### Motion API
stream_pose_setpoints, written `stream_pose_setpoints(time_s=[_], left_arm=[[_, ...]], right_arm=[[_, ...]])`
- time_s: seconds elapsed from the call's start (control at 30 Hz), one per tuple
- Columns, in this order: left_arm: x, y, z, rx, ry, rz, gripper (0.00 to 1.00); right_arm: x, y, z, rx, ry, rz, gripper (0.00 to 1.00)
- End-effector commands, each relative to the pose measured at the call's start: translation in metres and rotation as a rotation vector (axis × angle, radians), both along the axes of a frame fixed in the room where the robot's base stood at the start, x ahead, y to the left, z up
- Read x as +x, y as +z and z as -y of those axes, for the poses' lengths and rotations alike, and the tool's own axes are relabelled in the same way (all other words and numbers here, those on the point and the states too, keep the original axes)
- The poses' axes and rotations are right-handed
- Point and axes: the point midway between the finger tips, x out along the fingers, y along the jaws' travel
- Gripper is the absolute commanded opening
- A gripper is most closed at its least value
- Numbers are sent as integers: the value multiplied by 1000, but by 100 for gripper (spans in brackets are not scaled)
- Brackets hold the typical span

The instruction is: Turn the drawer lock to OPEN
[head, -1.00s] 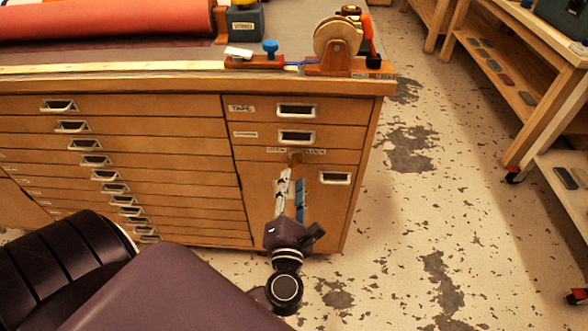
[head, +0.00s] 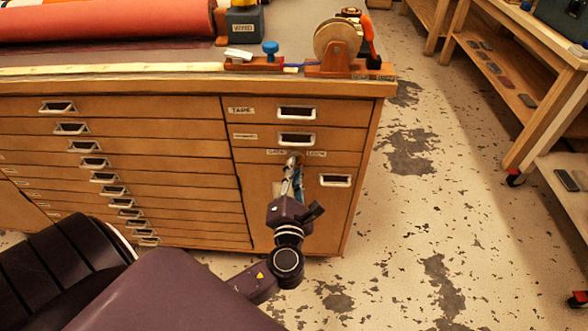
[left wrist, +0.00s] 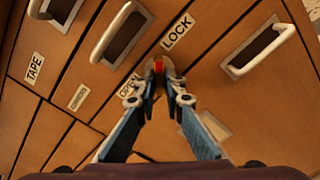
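The drawer lock is a small knob, showing red and yellow in the left wrist view (left wrist: 158,66), on the wooden cabinet's front. The OPEN label (left wrist: 128,87) is on one side of it and the LOCK label (left wrist: 178,32) on the other. My left gripper (left wrist: 158,72) has its fingertips on both sides of the knob, closed in against it. In the head view the left gripper (head: 292,160) reaches up to the lock and its fingertips mostly hide the knob. Which way the knob points I cannot tell. My right gripper is in neither current view.
Drawer handles surround the lock: the TAPE drawer handle (head: 297,112), the one below it (head: 297,139) and the lower door's handle (head: 336,180). A tape dispenser (head: 338,45) and a red roll (head: 110,20) lie on the cabinet top. Open floor (head: 410,230) lies to the right.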

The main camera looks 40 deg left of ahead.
Motion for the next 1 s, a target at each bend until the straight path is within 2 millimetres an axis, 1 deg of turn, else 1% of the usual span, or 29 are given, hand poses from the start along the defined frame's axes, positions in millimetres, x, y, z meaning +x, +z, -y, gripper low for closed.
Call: stream_pose_setpoints(time_s=[0.27, 0.47, 0.53, 0.6, 0.7, 1.0], left_arm=[[0, -1, 1, -10, -1, 3, 0], [0, -1, 1, -64, -1, 35, 0], [0, -1, 1, -98, -1, 56, 0], [0, 0, 2, -139, -1, 83, 0], [0, -1, 2, -209, -1, 126, 0], [1, -2, 3, -450, -1, 274, 0]], right_arm=[[0, 0, 0, 0, 0, 0, 40], [-4, -3, 1, -1, 1, -2, 40], [-6, -6, 1, -1, 1, -4, 40], [-12, -15, 1, 0, 4, -12, 40], [-16, -21, 1, 0, 5, -16, 40], [-22, -29, 2, -2, 5, -20, 40]])
